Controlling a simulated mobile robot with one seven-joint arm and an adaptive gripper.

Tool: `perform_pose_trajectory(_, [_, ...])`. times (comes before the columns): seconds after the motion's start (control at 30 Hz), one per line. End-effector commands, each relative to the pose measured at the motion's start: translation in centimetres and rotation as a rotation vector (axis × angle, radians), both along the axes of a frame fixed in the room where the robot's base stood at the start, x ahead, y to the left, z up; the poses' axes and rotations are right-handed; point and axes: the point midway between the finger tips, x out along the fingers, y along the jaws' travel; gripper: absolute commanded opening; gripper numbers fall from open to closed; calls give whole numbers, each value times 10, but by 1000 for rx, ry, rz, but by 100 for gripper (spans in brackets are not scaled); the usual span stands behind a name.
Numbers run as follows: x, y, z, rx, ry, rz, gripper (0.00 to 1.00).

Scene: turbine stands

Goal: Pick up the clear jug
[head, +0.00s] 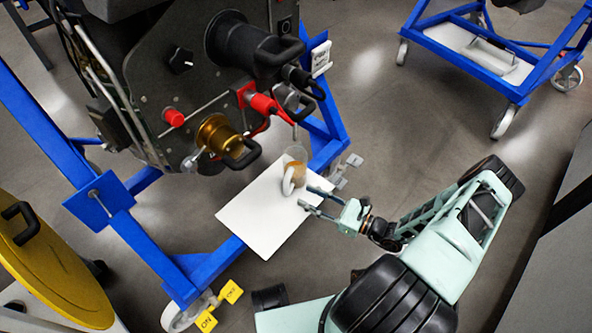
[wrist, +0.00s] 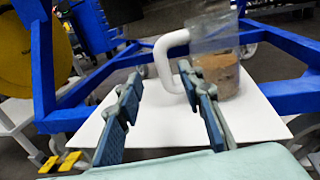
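The clear jug (head: 297,158) stands on a white board (head: 258,217) in the head view, near its far right edge. It has a white handle and brown contents in its lower part. The jug (wrist: 222,68) also shows in the wrist view, upper right, with its handle on the left side. My gripper (head: 306,197) is open, just to the near right of the jug in the head view. In the wrist view my gripper (wrist: 160,79) has its two fingers spread, with nothing held between them. The handle appears beyond the fingertips; whether the right finger touches it I cannot tell.
A dark turbine unit (head: 170,90) with a brass fitting (head: 216,134) and red connectors hangs in a blue frame (head: 150,256) left of and above the board. A yellow disc (head: 48,262) is at the left. A blue cart (head: 478,62) stands far right. Open floor lies between.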

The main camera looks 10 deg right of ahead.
Motion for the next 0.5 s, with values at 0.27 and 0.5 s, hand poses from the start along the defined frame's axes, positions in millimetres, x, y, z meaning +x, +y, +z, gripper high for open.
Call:
perform_pose_trajectory(0.27, [24, 28, -1, 0, 1, 3, 35])
perform_pose_trajectory(0.5, [44, 47, -5, 0, 1, 5, 35])
